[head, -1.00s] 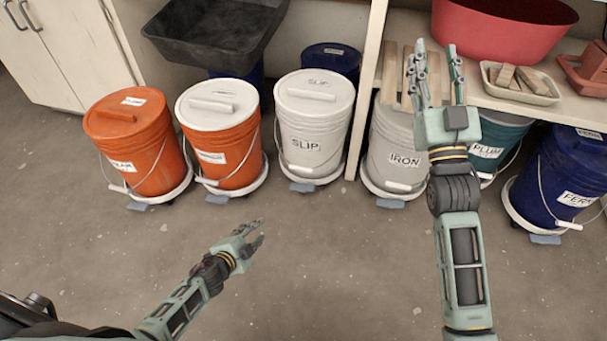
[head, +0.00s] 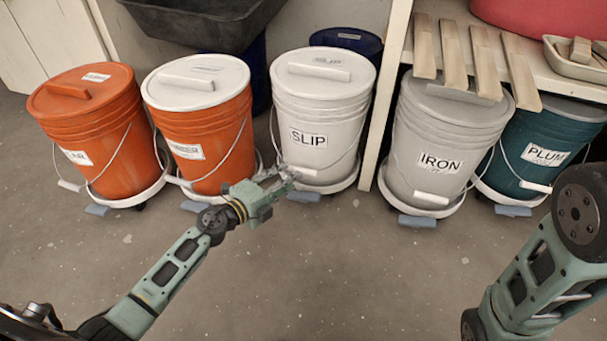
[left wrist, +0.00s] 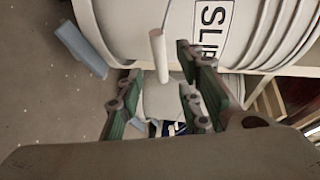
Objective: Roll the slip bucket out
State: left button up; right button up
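The slip bucket (head: 322,115) is pale grey-white with a lid, a black-on-white SLIP label and a wire bail with a white grip. It stands upright on a white wheeled base (head: 335,184) with a grey-blue pedal (head: 303,196). My left gripper (head: 282,183) is low at the bucket's front, by the bail grip. In the left wrist view my left gripper (left wrist: 160,82) is open, its fingers apart around the line of the white grip (left wrist: 158,55). I cannot tell whether they touch it. The right gripper is out of the head view; only my right arm shows.
Two orange buckets (head: 100,125) (head: 205,125) stand to the left and the grey IRON bucket (head: 440,130) to the right, past a shelf post (head: 385,110). The teal PLUM bucket (head: 535,140) is farther right. The floor (head: 330,270) in front is clear.

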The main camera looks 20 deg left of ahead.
aim_at(302, 172)
pick_arm(q)
jog(key=shift+b+x, duration=1.4)
jog(key=shift+x, duration=2.1)
jog(key=shift+c, duration=0.2)
jog(key=c, duration=0.7)
jog(key=shift+s+f, duration=0.1)
grip_shut()
jog(key=shift+f, duration=0.1)
